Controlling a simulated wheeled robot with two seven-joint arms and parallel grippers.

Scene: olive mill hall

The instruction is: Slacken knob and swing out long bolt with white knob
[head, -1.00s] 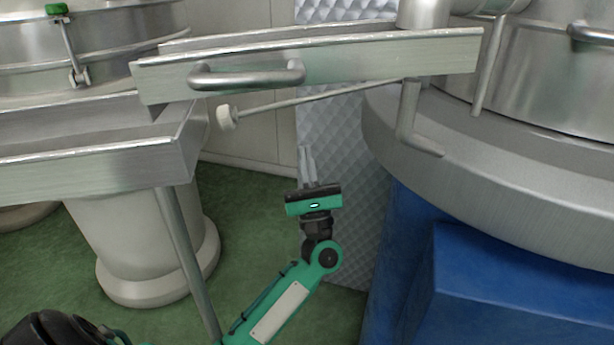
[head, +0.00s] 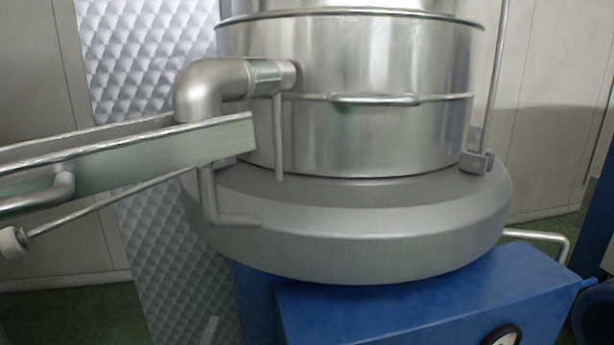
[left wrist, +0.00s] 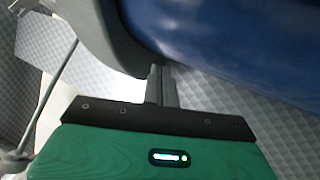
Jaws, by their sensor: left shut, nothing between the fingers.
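A long thin metal rod (head: 497,75) stands nearly upright at the right side of the steel drum, rising from a small bracket (head: 478,161); its top end is cut off, so no knob shows on it. Another long rod (head: 110,200) slants under the chute at left and ends in a white knob (head: 12,242). My right gripper is out of view.
A steel chute (head: 150,150) and an elbow pipe (head: 208,88) stick out left of the drum (head: 370,70). A wide grey rim (head: 350,240) juts out below, over a blue base (head: 420,310) with a gauge. A bent pipe (head: 545,236) sticks out at right.

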